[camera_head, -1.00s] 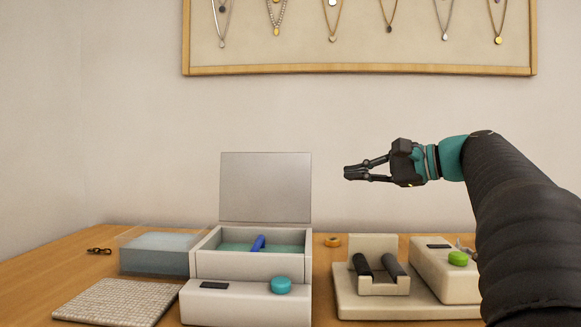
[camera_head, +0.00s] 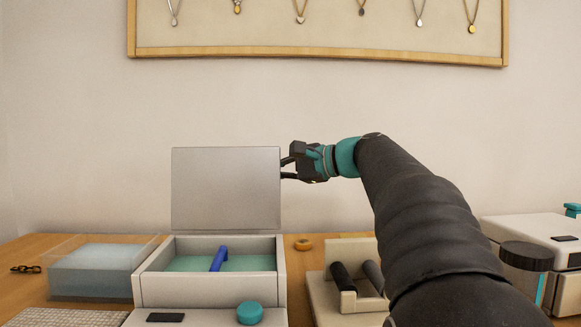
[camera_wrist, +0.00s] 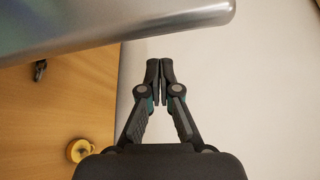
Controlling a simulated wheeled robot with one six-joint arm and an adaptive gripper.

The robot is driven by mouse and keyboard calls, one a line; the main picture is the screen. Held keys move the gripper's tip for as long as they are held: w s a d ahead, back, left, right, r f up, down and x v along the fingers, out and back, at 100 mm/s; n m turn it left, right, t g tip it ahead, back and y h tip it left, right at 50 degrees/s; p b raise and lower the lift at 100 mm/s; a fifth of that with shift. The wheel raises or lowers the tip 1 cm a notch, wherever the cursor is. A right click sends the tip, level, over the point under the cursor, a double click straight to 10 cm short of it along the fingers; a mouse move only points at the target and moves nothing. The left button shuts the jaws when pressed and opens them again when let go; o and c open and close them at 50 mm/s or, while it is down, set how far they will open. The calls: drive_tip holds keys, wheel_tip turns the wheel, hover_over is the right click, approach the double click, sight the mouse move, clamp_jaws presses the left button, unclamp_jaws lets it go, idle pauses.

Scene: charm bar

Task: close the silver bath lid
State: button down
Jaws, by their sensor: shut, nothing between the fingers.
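The silver bath lid (camera_head: 226,189) stands upright, open, at the back of the bath box (camera_head: 208,289). In the wrist view the lid (camera_wrist: 120,22) crosses the top left, close to my fingers. The bath holds teal liquid, with a blue bar (camera_head: 218,258) across it.
A round teal knob (camera_head: 249,313) is on the front base. A clear tank (camera_head: 98,268) stands left. A roller stand (camera_head: 352,276) and an orange ring (camera_head: 303,244) are to the right. A white machine (camera_head: 540,240) stands far right. The wall is close behind.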

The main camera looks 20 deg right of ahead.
drive_tip(key=shift+s+a+r, duration=0.35)
drive_tip(key=shift+s+a, duration=0.25)
drive_tip(key=shift+s, duration=0.15)
drive_tip(key=shift+s+a+r, duration=0.35)
drive_tip(key=shift+s+a, duration=0.2)
drive_tip(key=shift+s, duration=0.2)
drive_tip(key=shift+s, duration=0.1)
